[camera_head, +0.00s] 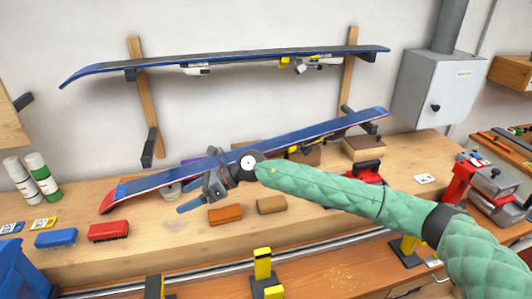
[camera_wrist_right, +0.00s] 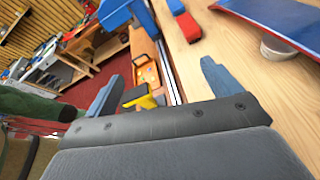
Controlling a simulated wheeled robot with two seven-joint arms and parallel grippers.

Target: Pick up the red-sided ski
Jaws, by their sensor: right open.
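The red-sided ski (camera_head: 140,189) slants above the bench in the head view, low at its red left tip and higher at the right. Its top is blue. Part of it also shows at the upper right of the wrist view (camera_wrist_right: 275,22). My right gripper (camera_head: 200,190) is in front of the ski's left half and hides part of its middle. Its blue fingers are spread with nothing between them, and the ski lies outside them in the wrist view (camera_wrist_right: 162,85). I cannot tell whether the gripper touches the ski. My left gripper is out of view.
Another blue ski (camera_head: 230,60) rests on wall brackets above. Red (camera_head: 108,231), blue (camera_head: 56,238) and orange (camera_head: 225,214) blocks or brushes lie on the bench (camera_head: 160,255). White and green bottles (camera_head: 42,177) stand left. A grey box (camera_head: 437,90) hangs right.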

